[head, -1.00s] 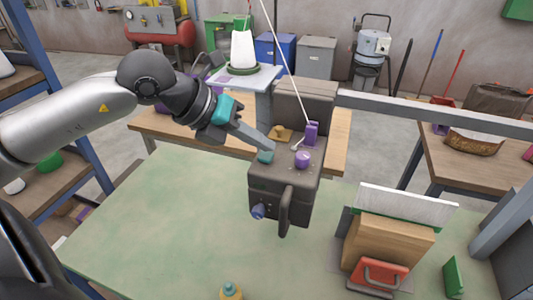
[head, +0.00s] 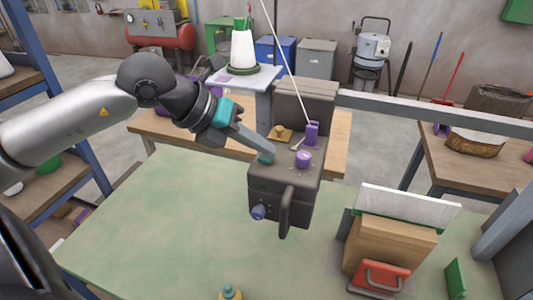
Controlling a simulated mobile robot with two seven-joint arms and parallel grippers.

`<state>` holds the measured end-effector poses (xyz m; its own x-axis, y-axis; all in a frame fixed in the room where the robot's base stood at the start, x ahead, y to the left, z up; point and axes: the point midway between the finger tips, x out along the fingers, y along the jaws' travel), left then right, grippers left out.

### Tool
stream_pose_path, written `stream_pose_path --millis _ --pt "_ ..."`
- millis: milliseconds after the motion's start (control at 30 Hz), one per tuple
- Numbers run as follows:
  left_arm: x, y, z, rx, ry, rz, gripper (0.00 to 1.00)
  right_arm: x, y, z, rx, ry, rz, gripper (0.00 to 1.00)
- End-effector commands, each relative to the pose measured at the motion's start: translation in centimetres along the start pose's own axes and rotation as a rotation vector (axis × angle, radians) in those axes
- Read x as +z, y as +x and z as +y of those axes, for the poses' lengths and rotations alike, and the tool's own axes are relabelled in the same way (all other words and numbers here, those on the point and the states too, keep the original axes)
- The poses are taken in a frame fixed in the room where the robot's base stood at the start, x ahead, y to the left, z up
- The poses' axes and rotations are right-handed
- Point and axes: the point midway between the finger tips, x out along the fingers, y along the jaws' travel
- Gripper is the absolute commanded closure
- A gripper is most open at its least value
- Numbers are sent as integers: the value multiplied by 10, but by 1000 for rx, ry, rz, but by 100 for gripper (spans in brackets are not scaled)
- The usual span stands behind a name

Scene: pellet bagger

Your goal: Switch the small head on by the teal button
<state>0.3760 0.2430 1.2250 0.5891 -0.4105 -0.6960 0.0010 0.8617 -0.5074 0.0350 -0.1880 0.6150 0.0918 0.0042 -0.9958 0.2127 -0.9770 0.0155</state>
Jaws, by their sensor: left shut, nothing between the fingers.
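The small head (head: 283,190) is a dark grey box-shaped machine standing over the green table, with a purple knob (head: 303,159), a purple upright part (head: 312,133) and a brass-coloured piece (head: 280,132) on top. The teal button (head: 267,157) is at the left of its top face, partly covered by my fingertips. My left gripper (head: 262,151) reaches in from the left, shut and empty, its tips at the button. They look to be touching it, but I cannot tell whether it is pressed down. My right gripper is not in view.
A wooden block with a white panel (head: 408,209) and a red-handled piece (head: 380,274) stand at the right of the green table (head: 150,220). A grey beam (head: 430,114) runs right from the machine. The table's left part is clear.

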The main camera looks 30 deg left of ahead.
Motion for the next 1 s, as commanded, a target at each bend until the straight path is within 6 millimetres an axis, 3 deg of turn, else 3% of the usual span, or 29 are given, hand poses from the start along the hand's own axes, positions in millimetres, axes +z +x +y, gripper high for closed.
stream_pose_path --millis 1000 --pt "8 -12 -9 1 0 1 100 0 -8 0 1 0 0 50"
